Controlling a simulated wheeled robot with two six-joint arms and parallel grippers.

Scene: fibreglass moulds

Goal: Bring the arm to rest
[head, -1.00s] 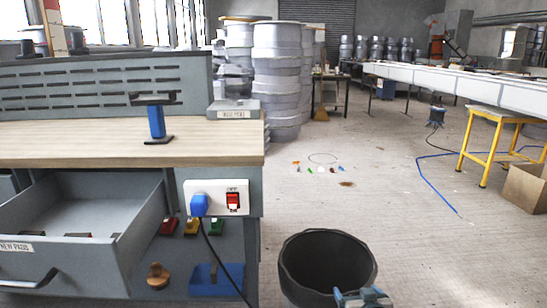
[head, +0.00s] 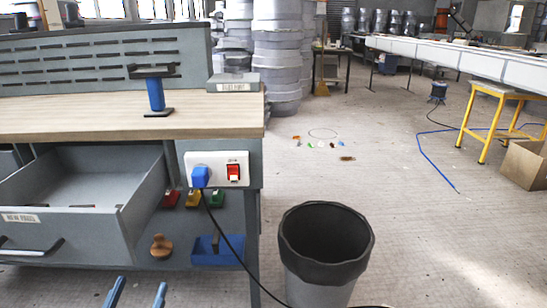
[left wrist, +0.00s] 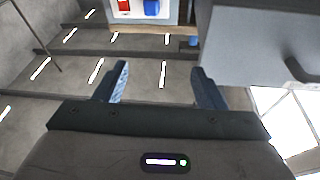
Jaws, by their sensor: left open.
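My left gripper (head: 137,293) shows at the bottom left of the head view as two blue fingertips pointing up, apart. They appear low, in front of the bench's lower shelf. In the left wrist view the two blue fingers of this gripper (left wrist: 160,86) are spread wide with nothing between them. The grey drawer's underside or front, with a dark handle, fills that view's upper right. My right gripper does not show in the head view.
The workbench (head: 110,130) has an open drawer (head: 150,215) jutting out. A blue-handled tool (head: 156,95) stands on its top. A switch box (head: 217,169) with a blue plug hangs at its side, its cable trailing down. A dark-rimmed bin (head: 325,238) stands right; floor beyond is mostly clear.

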